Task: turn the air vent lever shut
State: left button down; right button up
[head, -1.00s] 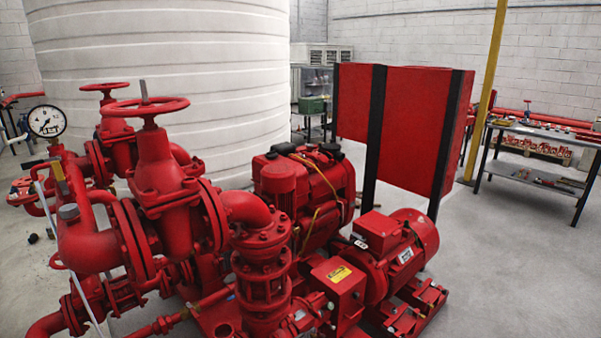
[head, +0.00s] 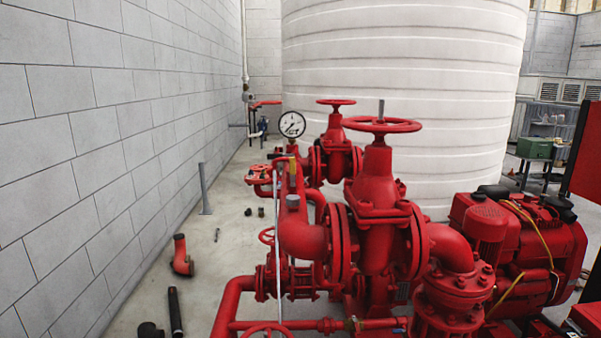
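A small yellow piece (head: 292,167), which may be the air vent lever, stands on top of the red pipework just below the round pressure gauge (head: 292,124). It is too small to tell its exact shape or which way it is turned. A grey cap (head: 293,201) sits on the red pipe bend in front of it. Neither of my grippers is in the head view.
A large red valve with a handwheel (head: 379,126) stands right of the gauge, and a smaller handwheel valve (head: 336,150) behind. A white tank (head: 400,60) fills the back. Loose pipe parts (head: 181,255) lie on the left floor, along the block wall (head: 90,150).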

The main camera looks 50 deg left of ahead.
aim_at(292, 160)
jog(key=u, duration=1.6)
